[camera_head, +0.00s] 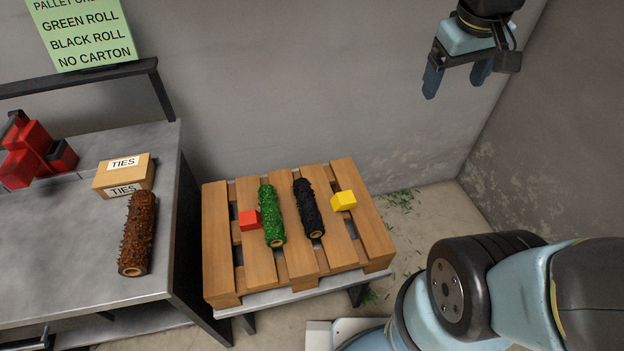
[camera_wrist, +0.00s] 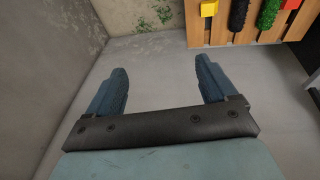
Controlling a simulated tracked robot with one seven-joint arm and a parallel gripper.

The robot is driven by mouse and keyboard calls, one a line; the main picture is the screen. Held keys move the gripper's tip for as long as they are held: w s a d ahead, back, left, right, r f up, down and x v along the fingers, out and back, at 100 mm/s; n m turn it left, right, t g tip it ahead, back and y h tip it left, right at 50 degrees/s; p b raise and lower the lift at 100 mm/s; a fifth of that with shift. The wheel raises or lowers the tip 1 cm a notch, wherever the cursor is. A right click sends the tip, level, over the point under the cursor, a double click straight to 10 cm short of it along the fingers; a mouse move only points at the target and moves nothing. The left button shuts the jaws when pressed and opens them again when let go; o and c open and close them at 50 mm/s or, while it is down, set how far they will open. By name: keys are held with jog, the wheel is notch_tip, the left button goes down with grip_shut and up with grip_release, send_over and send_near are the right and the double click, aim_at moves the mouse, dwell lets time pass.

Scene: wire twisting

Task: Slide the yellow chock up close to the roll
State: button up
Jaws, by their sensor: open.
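The yellow chock (camera_head: 343,200) sits on the wooden pallet (camera_head: 222,262), to the right of the black roll (camera_head: 308,208), with a small gap between them. A green roll (camera_head: 271,215) lies left of the black roll. A red chock (camera_head: 249,219) is close against the green roll's left side. My gripper (camera_head: 456,82) is raised high at the upper right, open and empty, well away from the pallet.
A grey workbench (camera_head: 70,240) on the left holds a brown roll (camera_head: 138,234), a TIES carton (camera_head: 124,176) and a red tool (camera_head: 36,152). A green sign (camera_head: 80,36) reads green roll, black roll, no carton. Walls stand behind and right.

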jog(key=w+a+f+n+g+h, duration=0.2)
jog(key=w+a+f+n, duration=0.25)
jog(key=w+f, duration=0.2)
jog(key=n+h, duration=0.2)
jog(key=n, duration=0.2)
send_over(344, 198)
jog(key=s+d, duration=0.1)
jog(key=d, duration=0.2)
notch_tip(344, 198, down, 9)
jog(key=a+f+n+h, duration=0.1)
jog(key=a+f+n, duration=0.2)
jog(key=f, duration=0.4)
jog(key=s+a+f+n+h, duration=0.1)
jog(key=a+f+n, duration=0.2)
jog(key=a+f, duration=0.2)
jog(key=a+f+n+t+h, duration=0.1)
jog(key=a+f+n, duration=0.2)
jog(key=f, duration=0.8)
jog(key=shift+s+a+f+n, duration=0.1)
jog(key=shift+s+a+n, duration=0.25)
jog(key=shift+a, duration=0.25)
jog(key=x, duration=1.3)
jog(key=shift+w+d, duration=0.2)
jog(key=shift+d, duration=0.25)
jog(key=shift+c, duration=0.4)
jog(key=c, duration=1)
